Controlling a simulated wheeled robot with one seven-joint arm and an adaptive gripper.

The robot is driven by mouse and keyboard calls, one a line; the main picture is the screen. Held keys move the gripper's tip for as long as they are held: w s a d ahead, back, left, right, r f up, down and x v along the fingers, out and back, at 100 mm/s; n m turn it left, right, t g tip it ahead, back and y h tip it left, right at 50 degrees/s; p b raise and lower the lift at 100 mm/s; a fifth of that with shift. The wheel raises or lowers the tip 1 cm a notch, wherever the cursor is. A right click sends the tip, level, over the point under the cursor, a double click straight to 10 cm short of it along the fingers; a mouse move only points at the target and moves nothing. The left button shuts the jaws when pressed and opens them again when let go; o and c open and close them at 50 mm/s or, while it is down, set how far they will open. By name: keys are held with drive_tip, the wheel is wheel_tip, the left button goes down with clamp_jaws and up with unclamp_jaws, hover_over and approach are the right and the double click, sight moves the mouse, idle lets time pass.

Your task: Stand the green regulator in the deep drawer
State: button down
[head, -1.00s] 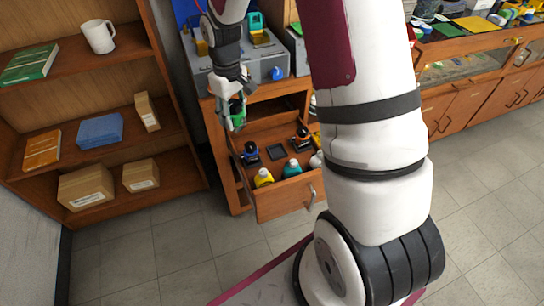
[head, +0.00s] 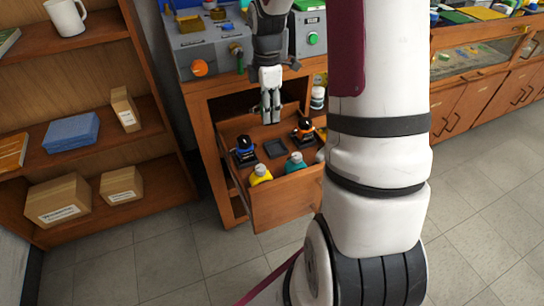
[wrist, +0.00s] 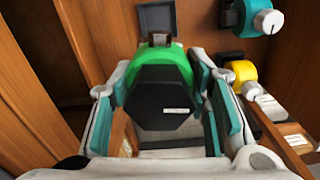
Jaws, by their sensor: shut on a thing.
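My gripper (head: 271,110) is over the open deep drawer (head: 285,206) in the head view, fingers pointing down. In the wrist view my gripper (wrist: 165,110) is shut on the green regulator (wrist: 172,57), whose black hexagonal end (wrist: 163,102) faces the camera. The fingers mostly hide the regulator in the head view. Inside the drawer, a dark square pad (head: 275,149) lies between a black regulator with a blue top (head: 243,152) and one with an orange top (head: 303,132). The gripper is above and behind the pad, apart from it.
The bench (head: 200,45) with grey equipment rises behind the drawer. A wooden shelf (head: 100,130) with boxes stands at the left. The floor in front is clear.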

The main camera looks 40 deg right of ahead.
drive_tip(key=f, duration=0.1)
drive_tip(key=d+n+b, duration=0.1)
drive_tip(key=d+f+b, duration=0.1)
drive_tip(key=shift+s+f, duration=0.25)
drive_tip(key=shift+f, duration=0.05)
wheel_tip(320, 180, down, 10)
drive_tip(key=b, duration=0.3)
drive_tip(key=shift+f, duration=0.1)
drive_tip(key=c, duration=0.9)
unclamp_jaws()
drive_tip(key=shift+o, duration=0.2)
